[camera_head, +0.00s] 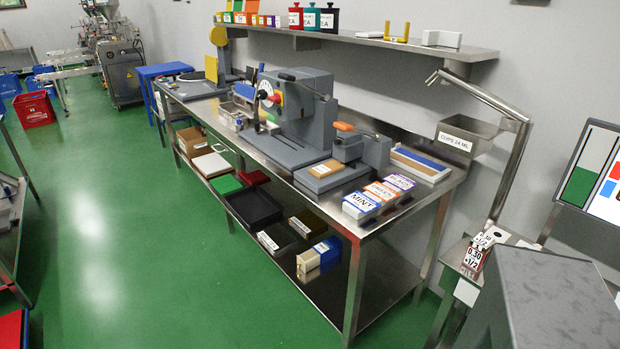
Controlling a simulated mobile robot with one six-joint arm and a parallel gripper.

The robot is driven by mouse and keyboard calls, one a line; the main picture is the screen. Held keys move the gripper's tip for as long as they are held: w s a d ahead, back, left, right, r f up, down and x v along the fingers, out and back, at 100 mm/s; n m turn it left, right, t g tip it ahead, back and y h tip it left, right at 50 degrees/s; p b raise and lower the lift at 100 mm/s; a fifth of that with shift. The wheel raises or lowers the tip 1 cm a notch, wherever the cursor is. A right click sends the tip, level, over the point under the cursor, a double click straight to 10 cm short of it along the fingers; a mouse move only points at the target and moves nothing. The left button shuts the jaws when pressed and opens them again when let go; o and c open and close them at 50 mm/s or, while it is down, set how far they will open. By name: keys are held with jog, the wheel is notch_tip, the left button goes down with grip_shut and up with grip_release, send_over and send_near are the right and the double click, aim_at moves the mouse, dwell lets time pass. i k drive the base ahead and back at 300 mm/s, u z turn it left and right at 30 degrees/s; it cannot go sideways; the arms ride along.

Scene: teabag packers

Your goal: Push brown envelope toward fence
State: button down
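A small flat brown piece that looks like the brown envelope (325,168) lies on a low grey platform (322,184) on the steel bench. It sits left of a grey device with an orange handle (345,127). A pale strip shows along its near edge. I cannot tell for sure which part is the fence, or whether the envelope touches it. My gripper is not in view.
Labelled boxes (365,204), one reading MINT, stand to the right of the platform. A large grey machine (303,105) stands to its left. A white tray with a blue strip (425,160) lies behind. Green floor (120,230) is clear in front.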

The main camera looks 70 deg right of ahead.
aim_at(331, 167)
jog(key=z, duration=0.2)
jog(key=k, duration=0.75)
jog(key=z, duration=0.6)
jog(key=k, duration=0.55)
jog(key=u, duration=0.35)
jog(key=i, duration=0.65)
jog(key=u, duration=0.4)
jog(key=i, duration=1.5)
jog(key=z, duration=0.55)
